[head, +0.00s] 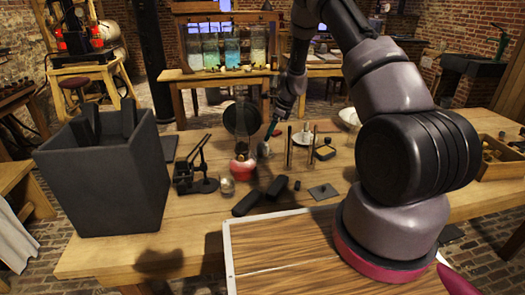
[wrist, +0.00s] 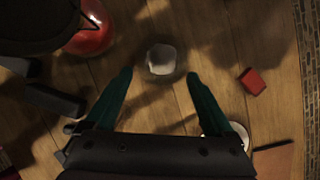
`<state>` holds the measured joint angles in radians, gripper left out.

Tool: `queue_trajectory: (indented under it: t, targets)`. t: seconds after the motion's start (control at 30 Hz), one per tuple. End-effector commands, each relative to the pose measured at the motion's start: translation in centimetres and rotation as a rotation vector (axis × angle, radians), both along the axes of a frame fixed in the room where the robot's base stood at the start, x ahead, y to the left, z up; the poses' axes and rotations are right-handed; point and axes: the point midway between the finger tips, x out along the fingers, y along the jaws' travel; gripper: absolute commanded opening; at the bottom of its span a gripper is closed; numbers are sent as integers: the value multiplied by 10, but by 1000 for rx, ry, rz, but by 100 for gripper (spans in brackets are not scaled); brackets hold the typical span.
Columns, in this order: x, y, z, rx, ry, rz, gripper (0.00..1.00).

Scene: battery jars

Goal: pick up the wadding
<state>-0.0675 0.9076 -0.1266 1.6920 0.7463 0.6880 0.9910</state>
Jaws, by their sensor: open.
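The wadding appears to be a small whitish lump (wrist: 162,58) on the wooden table in the wrist view. It lies just past the fingertips and between their lines, with no finger visibly touching it. In the head view a pale lump (head: 263,150) shows by the red flask, below my gripper (head: 270,132). My gripper (wrist: 160,74) is open, its two teal fingers spread and nothing seen between them. It points down at the table. I cannot tell its exact height above the lump.
The red flask (head: 243,165) stands close by, left of the lump. A white dish (head: 302,138), upright rods (head: 289,147) and black bars (head: 246,203) are around it. A large black box (head: 103,175) stands at the left. A red block (wrist: 252,80) lies right of the fingers.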

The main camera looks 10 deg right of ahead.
Motion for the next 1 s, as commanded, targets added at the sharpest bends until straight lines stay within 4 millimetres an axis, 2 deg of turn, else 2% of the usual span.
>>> queue_trajectory:
  t: [0.1,0.33,0.6,0.9,0.93,1.0]
  targets:
    - [2,6,-18,0,2,1,88]
    - [6,13,-34,-1,1,3,88]
    - [16,27,-68,-1,1,2,88]
    - [17,29,-73,0,-1,2,88]
    - [17,29,-73,0,-1,2,84]
    - [17,29,-73,0,-1,2,57]
